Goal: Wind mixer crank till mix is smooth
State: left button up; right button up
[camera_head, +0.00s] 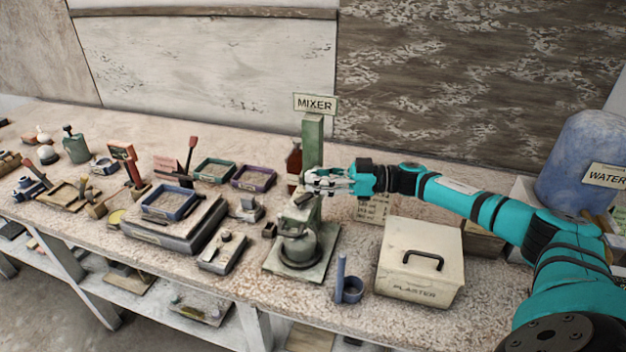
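The green mixer (313,140) stands at the middle of the bench, with a MIXER sign on top of its post. Its bowl (300,250) sits on the square base. The inside of the bowl is too small and shaded to show how smooth the mix is. My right gripper (318,181) reaches in from the right and its fingers are at the mixer's head, in front of the post. The crank is not clearly visible there, and I cannot tell whether the fingers close on it. My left gripper is out of view.
A lidded PLASTER box (420,260) stands right of the mixer, with a blue cup (349,289) in front. A blue WATER container (582,155) is at far right. Left are a scale with a blue tray (170,203), a green tray (214,169) and a purple tray (254,178).

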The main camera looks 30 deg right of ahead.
jog(key=o, duration=0.6)
jog(key=shift+s+d, duration=0.15)
jog(key=shift+d, duration=0.2)
jog(key=shift+c, duration=0.2)
jog(key=shift+a, duration=0.1)
jog(key=shift+f, duration=0.15)
jog(key=v, duration=0.8)
